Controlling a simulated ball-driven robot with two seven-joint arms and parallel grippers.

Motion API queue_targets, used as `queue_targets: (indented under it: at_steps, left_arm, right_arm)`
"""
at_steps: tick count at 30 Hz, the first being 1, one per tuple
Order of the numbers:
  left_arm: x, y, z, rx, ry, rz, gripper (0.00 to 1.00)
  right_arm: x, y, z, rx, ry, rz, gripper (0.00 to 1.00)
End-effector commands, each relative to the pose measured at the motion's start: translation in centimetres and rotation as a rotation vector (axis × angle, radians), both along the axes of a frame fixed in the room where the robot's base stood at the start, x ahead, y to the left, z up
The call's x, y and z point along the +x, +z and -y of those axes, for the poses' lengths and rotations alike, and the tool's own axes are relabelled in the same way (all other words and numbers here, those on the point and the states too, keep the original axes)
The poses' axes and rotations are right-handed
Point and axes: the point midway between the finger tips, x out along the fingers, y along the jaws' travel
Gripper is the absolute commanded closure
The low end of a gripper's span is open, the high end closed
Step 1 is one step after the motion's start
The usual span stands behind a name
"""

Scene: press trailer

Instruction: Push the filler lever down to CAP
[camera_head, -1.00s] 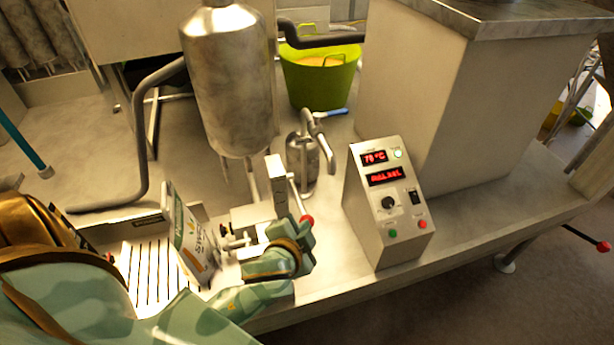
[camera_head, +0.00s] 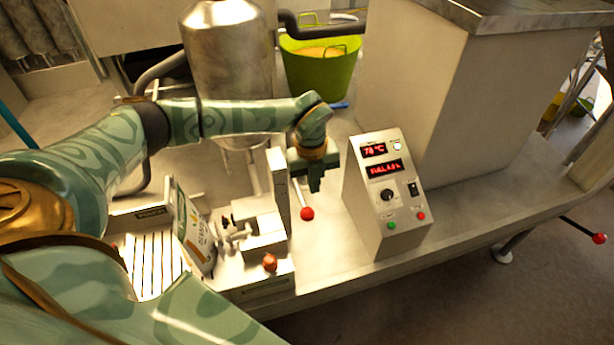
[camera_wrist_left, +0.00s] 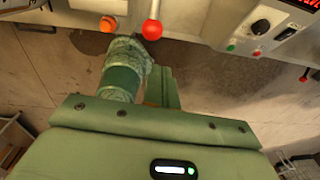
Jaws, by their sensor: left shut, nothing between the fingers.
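The filler lever (camera_head: 300,196) is a thin rod with a red ball knob (camera_head: 307,213), hanging tilted beside the upright post of the filler (camera_head: 279,185). The knob also shows at the top of the left wrist view (camera_wrist_left: 152,30). My left gripper (camera_head: 316,184) is shut and empty, pointing down just above and to the right of the knob. In the head view it looks close to the lever; contact cannot be told. The shut fingers are partly seen in the wrist view. The CAP mark is not readable. My right gripper is not in view.
A control box (camera_head: 385,195) with red displays stands close to the right of the lever. A carton (camera_head: 193,232) stands left of the filler, and a second, orange-red knob (camera_head: 270,262) is in front. A steel tank (camera_head: 229,70) and green tub (camera_head: 320,75) are behind.

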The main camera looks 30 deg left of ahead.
Motion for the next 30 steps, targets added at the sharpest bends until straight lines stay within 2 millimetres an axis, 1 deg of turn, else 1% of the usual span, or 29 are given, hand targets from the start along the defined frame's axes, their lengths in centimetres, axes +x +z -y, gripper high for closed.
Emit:
queue_targets:
  at_steps: [1,2,5,14,30]
  left_arm:
    - [0.2,0.3,-1.2,0.036,0.030,-0.005,1.00]
    - [0.2,0.4,-1.6,0.051,0.043,-0.009,1.00]
    - [0.3,0.4,-2.3,0.074,0.061,-0.014,1.00]
    - [0.2,-0.5,-2.1,0.070,0.058,-0.015,1.00]
    - [0.2,-3.2,-2.1,0.068,0.056,-0.015,1.00]
  right_arm:
    - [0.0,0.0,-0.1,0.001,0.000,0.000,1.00]
    - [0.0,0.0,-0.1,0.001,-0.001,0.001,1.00]
    - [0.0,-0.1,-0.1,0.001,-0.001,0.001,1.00]
    - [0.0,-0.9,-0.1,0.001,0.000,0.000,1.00]
    - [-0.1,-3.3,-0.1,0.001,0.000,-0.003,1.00]
